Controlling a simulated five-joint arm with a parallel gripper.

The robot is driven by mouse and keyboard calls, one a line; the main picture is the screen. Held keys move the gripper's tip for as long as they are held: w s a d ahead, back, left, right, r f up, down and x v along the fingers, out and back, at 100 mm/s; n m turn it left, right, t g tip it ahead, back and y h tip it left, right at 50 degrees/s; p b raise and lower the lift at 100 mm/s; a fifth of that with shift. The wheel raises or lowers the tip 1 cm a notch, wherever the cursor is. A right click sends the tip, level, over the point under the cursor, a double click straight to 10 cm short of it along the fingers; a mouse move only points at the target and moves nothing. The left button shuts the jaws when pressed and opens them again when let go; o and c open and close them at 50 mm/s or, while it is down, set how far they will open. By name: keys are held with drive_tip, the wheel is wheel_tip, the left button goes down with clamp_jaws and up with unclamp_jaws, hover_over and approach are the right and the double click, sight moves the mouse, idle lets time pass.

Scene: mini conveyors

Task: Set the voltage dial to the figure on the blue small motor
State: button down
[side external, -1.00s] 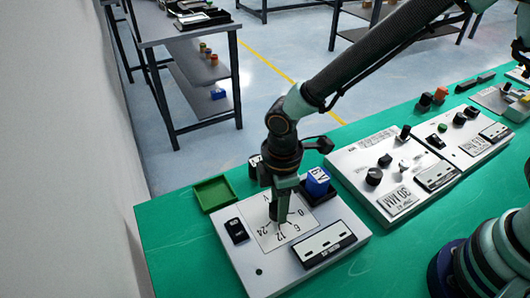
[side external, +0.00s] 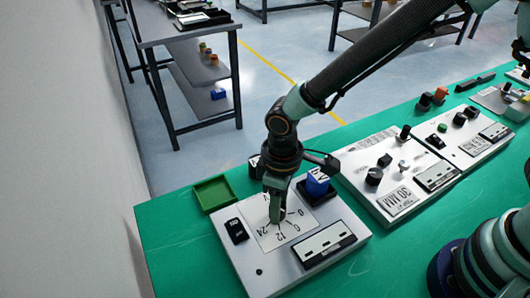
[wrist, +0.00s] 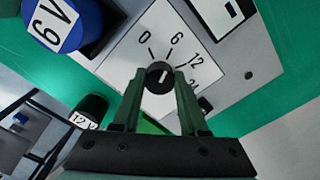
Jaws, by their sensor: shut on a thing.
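The voltage dial (wrist: 160,73) is a small black knob with a pale mark, on a white card printed 0, 6, 12 and 24. My gripper (wrist: 158,84) is shut on the dial, one finger on each side; it also shows in the side external view (side external: 275,219), pointing down at the panel and hiding the dial. The mark's exact direction is hard to tell, but it does not clearly point at the 6.
A black cylinder (wrist: 90,106) with a 12V label stands beside the dial panel (side external: 250,274). A green tray (side external: 214,194) lies at the left. A display (side external: 325,243) and a black switch (side external: 236,231) are on the panel. Another panel (side external: 372,206) with knobs lies to the right.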

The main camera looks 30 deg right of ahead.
idle(0.4)
drive_tip(key=shift+c, duration=2.2)
unclamp_jaws()
wheel_tip(320, 180, up, 12)
drive_tip(key=s+d+r+m+t, duration=0.1)
drive_tip(key=d+r+m, duration=0.3)
drive_tip(key=d, duration=0.8)
drive_tip(key=s+d+r+m+t, duration=0.2)
drive_tip(key=d+r+m+t, duration=0.2)
drive_tip(key=d, duration=0.8)
drive_tip(key=shift+s+d+r+t, duration=0.15)
drive_tip(key=shift+r+t, duration=0.15)
drive_tip(key=shift+r, duration=0.35)
